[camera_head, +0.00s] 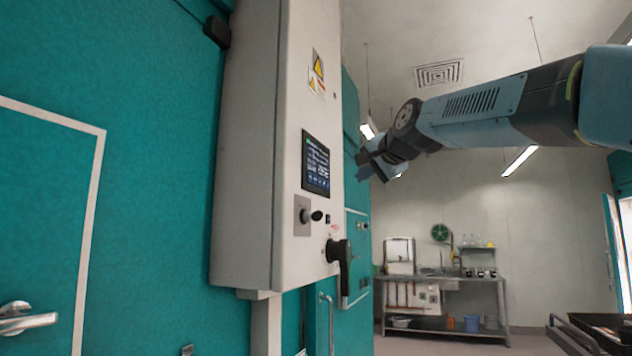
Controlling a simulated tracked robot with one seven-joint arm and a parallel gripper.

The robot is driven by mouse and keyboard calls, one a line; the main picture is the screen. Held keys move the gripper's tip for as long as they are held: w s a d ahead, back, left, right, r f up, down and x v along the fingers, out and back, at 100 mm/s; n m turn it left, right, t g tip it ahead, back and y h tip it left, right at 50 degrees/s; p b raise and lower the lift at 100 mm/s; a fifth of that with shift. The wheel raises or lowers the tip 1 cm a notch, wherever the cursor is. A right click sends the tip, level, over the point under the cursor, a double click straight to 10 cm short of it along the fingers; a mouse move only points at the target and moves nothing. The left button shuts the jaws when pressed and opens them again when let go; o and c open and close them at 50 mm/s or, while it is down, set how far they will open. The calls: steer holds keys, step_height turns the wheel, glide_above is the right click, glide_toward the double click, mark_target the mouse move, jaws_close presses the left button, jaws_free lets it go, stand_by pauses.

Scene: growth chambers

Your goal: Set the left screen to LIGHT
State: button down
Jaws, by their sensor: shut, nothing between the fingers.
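A dark screen (315,165) is set in the face of a tall pale control cabinet (250,150), left of the middle in the head view. It shows lines of small text, too small to read, with a green mark at its top left. No other screen shows clearly. My arm reaches in from the right, and my gripper (366,168) is right of the screen, apart from it in the picture. Its fingers are shut and empty. How far it stands from the screen in depth is hard to tell.
Below the screen are a black knob (316,215) and a black lever handle (341,262), both jutting out. A teal door (50,200) is at the left. A steel bench (450,285) stands at the back. A dark cart (595,330) is at lower right.

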steer(key=shift+a, duration=0.1)
glide_toward(318, 182)
steer(key=shift+w+a+f, duration=0.15)
steer(key=shift+w+f, duration=0.1)
steer(key=shift+w, duration=0.55)
steer(key=shift+w+a+f, duration=0.2)
steer(key=shift+w+f, duration=0.05)
steer(key=shift+w, duration=0.55)
steer(key=shift+w+a+f, duration=0.15)
steer(key=shift+w+f, duration=0.1)
steer(key=shift+w, duration=0.55)
steer(key=shift+a, duration=0.2)
stand_by(0.4)
steer(key=shift+w+a, duration=0.1)
steer(key=shift+a, duration=0.1)
steer(key=shift+w+a, duration=0.15)
steer(key=shift+a, duration=0.15)
stand_by(0.7)
steer(key=shift+d, duration=0.15)
steer(key=shift+s+d, duration=0.3)
steer(key=shift+d, duration=0.25)
stand_by(0.3)
steer(key=shift+s+d, duration=0.3)
steer(key=shift+d, duration=0.5)
steer(key=shift+s+d, duration=0.25)
steer(key=shift+d, duration=0.5)
steer(key=shift+s+d, duration=0.3)
steer(key=shift+d, duration=0.5)
